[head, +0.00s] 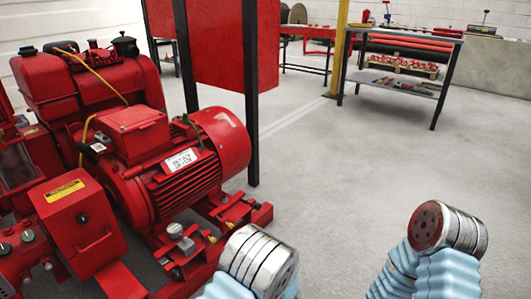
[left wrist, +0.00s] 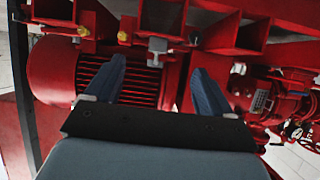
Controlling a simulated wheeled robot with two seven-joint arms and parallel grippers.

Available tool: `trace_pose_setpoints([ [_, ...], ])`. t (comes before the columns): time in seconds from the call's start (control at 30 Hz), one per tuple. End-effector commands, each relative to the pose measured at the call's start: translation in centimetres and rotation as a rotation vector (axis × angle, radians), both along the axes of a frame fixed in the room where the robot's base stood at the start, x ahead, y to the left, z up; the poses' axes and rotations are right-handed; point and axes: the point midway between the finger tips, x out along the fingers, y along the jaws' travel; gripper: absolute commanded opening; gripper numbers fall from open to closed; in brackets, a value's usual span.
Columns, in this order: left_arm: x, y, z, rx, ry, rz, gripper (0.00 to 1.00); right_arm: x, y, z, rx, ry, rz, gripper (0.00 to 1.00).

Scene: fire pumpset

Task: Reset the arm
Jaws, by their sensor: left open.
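My left gripper (left wrist: 158,70) shows in the left wrist view with its two dark blue fingers spread apart and nothing between them. Behind the fingers is the red finned motor (left wrist: 65,70) of the pumpset; whether they touch it I cannot tell. In the head view the red motor (head: 180,165) stands at the left. Rounded metal joints of my left arm (head: 258,262) and right arm (head: 447,228) show at the bottom, with pale blue ribbed sleeves. Neither gripper's fingers show in the head view, and my right gripper is hidden.
A red panel (head: 232,45) on black posts stands behind the motor. A metal shelf table (head: 403,85) with tools is at the back right. The grey floor (head: 350,165) in the middle is clear.

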Motion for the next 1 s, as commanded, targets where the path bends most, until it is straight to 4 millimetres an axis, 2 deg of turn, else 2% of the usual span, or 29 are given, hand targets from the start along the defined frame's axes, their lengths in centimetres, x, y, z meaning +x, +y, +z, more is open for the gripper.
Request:
trace_pose_setpoints([
  [0.33,-0.5,2.9,-1.8,-0.111,0.161,-0.146,0.83,-0.1,0.0,2.4,-0.001,0.000,0.000,0.43],
  [0.43,-1.5,3.8,-2.7,-0.178,0.240,-0.213,0.83,-0.1,0.1,3.4,0.000,0.000,0.001,0.43],
  [0.53,-3.3,4.4,-3.5,-0.270,0.335,-0.291,0.83,-0.1,0.1,4.7,0.000,0.000,0.002,0.43],
  [0.67,-7.9,4.6,-3.7,-0.450,0.499,-0.429,0.83,-0.2,0.3,6.9,0.000,0.000,0.004,0.43],
  [0.83,-16.3,3.2,-1.5,-0.717,0.709,-0.646,0.83,-0.3,0.4,9.5,0.001,0.000,0.009,0.43],
  [0.9,-18.8,2.7,-0.4,-0.787,0.762,-0.713,0.83,-0.3,0.5,10.0,0.001,0.000,0.009,0.43],
  [1.0,-21.2,2.2,0.7,-0.845,0.808,-0.778,0.83,-0.3,0.5,10.4,0.001,0.000,0.009,0.43],
])
